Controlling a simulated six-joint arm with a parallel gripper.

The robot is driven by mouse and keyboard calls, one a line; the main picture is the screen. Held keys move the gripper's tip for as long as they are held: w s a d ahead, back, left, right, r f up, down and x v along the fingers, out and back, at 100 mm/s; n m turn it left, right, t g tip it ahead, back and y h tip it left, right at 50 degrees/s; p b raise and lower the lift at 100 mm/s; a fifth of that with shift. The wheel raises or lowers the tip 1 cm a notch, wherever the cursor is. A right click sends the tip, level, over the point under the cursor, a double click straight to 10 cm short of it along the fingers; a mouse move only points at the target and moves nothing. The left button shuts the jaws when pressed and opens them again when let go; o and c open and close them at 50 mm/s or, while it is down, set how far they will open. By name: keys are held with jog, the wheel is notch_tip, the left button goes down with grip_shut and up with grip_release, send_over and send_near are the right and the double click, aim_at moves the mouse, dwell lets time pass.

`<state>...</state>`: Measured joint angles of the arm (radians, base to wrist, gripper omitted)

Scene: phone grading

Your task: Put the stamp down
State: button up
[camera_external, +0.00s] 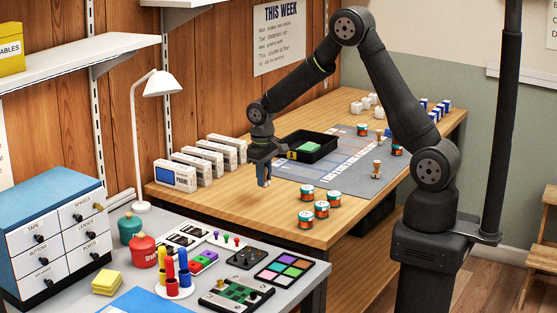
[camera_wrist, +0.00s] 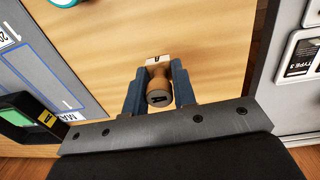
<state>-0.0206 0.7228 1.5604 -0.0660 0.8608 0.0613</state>
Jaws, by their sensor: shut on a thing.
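My gripper (camera_external: 263,178) hangs over the bare wood at the near left part of the wooden table. In the wrist view my gripper (camera_wrist: 159,92) is shut on a stamp (camera_wrist: 158,96) with a round brown wooden handle, held between its blue-grey fingers. The stamp's pale block, with a dark mark, shows beyond the fingertips. Whether it touches the table is hard to tell. A black tray (camera_external: 327,155) with a green pad (camera_external: 309,147) stands behind my gripper on the grey mat (camera_external: 345,182).
Several orange-and-teal round tins (camera_external: 321,209) stand to the right of my gripper. White phone boxes (camera_external: 176,176) line the left side. Two small wooden pieces (camera_external: 376,170) stand on the mat. A grey bench (camera_external: 313,290) with tools is in front.

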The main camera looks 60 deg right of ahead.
jog(key=s+d+r+m, duration=0.25)
jog(key=s+d, duration=0.35)
jog(key=d, duration=0.4)
jog(key=s+d+r+m, duration=0.1)
jog(key=s+d+m, duration=0.4)
jog(key=d, duration=0.4)
jog(key=s+d+r+m, duration=0.1)
jog(key=s+d+m, duration=0.2)
jog(key=s, duration=0.7)
jog(key=s+d+r+m, duration=0.2)
jog(key=s+d+m, duration=0.2)
jog(key=s+d, duration=0.3)
jog(key=s, duration=0.3)
jog(key=shift+g, duration=0.3)
jog(key=w+a+f, duration=0.1)
jog(key=w+f, duration=0.1)
jog(key=w, duration=0.1)
jog(key=w+a+f, duration=0.2)
jog(key=w, duration=0.2)
jog(key=w+a+f, duration=0.2)
jog(key=w+f, duration=0.1)
jog(key=shift+w, duration=0.25)
jog(key=shift+f, duration=1.85)
